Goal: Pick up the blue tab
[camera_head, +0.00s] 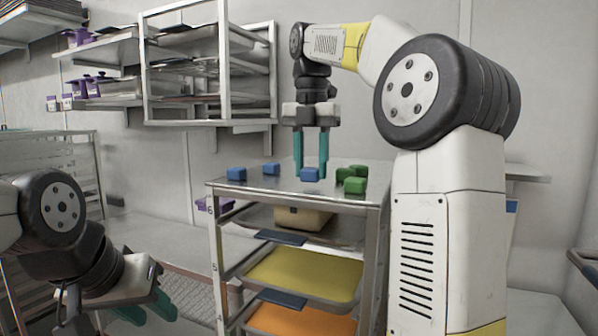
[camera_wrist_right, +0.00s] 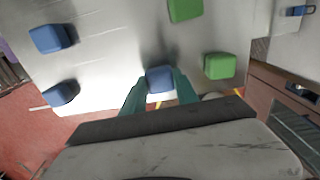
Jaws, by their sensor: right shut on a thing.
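My right gripper (camera_head: 311,170) reaches down over the metal top of the rack (camera_head: 334,191). Its teal fingers are shut on a blue tab (camera_head: 310,175), with one finger on each side. The right wrist view shows the same blue tab (camera_wrist_right: 159,79) between the fingertips. Two other blue tabs stand to the left on the rack top, one at the left edge (camera_head: 236,173) and one farther back (camera_head: 271,168). My left gripper (camera_head: 150,306) is low at the left, empty, with its teal fingers apart.
Several green blocks (camera_head: 354,185) stand just right of the held tab. Below the top, the rack holds trays, one yellow (camera_head: 305,273) and one orange (camera_head: 300,319). Wall shelves (camera_head: 210,70) with metal trays hang behind.

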